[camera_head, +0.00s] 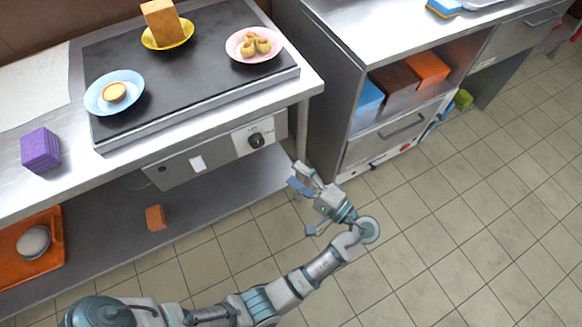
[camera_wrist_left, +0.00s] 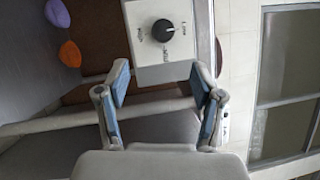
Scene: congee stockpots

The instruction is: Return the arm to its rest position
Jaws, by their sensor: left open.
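My left arm comes in from the bottom left of the head view. Its gripper (camera_head: 300,207) is open and empty, in the air in front of the steel counter, below the griddle's control knob (camera_head: 256,140). In the left wrist view the two blue-padded fingers of the gripper (camera_wrist_left: 158,100) stand apart with nothing between them. The knob also shows there (camera_wrist_left: 163,30), on its pale panel beyond the fingers. My right gripper is not in view.
The griddle (camera_head: 180,75) bears a blue plate (camera_head: 135,82), a yellow plate (camera_head: 183,40) and a pink plate (camera_head: 268,54) with food. A purple block (camera_head: 41,150) lies on the counter. An orange tray (camera_head: 55,262) is on the lower shelf. Tiled floor (camera_head: 470,220) at right is clear.

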